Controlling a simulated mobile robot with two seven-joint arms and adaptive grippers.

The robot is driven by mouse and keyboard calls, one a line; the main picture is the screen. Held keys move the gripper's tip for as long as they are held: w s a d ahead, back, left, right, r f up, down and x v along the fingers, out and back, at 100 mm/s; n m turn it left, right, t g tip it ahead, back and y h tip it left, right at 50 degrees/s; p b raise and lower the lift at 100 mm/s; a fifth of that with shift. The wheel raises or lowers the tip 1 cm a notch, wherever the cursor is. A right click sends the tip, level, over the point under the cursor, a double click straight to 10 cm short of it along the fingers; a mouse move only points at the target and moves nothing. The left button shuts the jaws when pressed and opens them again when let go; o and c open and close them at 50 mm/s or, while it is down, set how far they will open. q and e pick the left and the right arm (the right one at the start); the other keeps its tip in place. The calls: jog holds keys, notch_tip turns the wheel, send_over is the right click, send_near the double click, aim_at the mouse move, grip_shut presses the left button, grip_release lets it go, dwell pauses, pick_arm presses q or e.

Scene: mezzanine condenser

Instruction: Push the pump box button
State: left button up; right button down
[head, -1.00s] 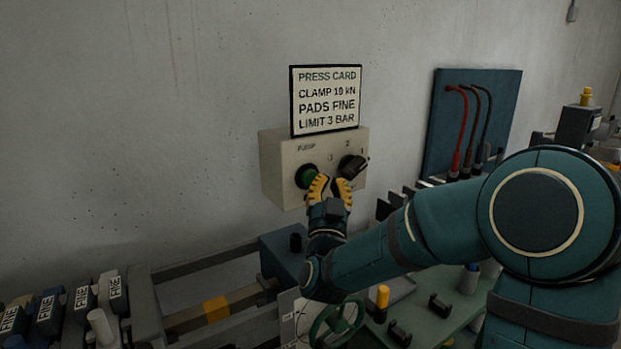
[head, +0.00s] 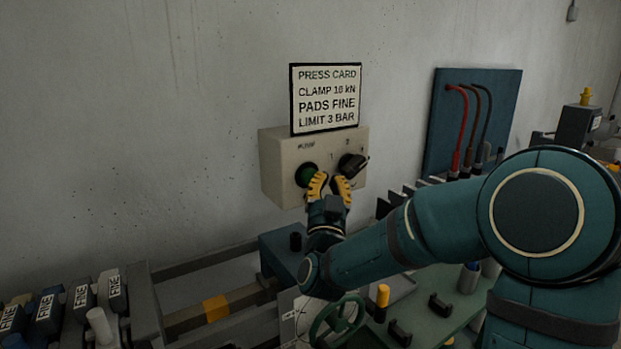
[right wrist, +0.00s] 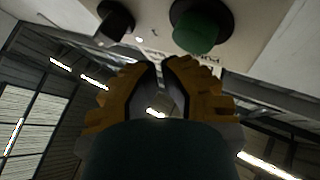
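The pump box (head: 283,168) is a beige box on the wall, with a green button in a black collar on its front left. The button (head: 307,175) also shows in the right wrist view (right wrist: 198,34). My right gripper (head: 329,179) is just below and to the right of the button, with its yellow fingers pointing up at the box face. In the right wrist view its fingertips (right wrist: 160,62) are nearly together with nothing between them, below the button and apart from it in the picture. I cannot tell the exact gap to the box. My left gripper is not in view.
A black selector knob (head: 352,166) sits right of the button, close above the gripper. A press card (head: 326,99) stands above the box. A blue panel with hoses (head: 436,128) is at right. A bench with a green handwheel (head: 337,322) lies below. The wall at left is clear.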

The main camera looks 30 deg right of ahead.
jog(key=shift+w, duration=0.3)
jog(key=shift+w+a+b, duration=0.1)
jog(key=shift+w+b, duration=0.45)
dwell(0.9)
jog(key=shift+s+b, duration=0.6)
jog(key=shift+s, duration=0.45)
jog(key=shift+s+d+b, duration=0.2)
jog(key=shift+s+b, duration=0.55)
jog(key=shift+s, duration=0.75)
jog(key=shift+s+d+b, duration=0.15)
jog(key=shift+s+b, duration=0.55)
jog(key=shift+s, duration=0.75)
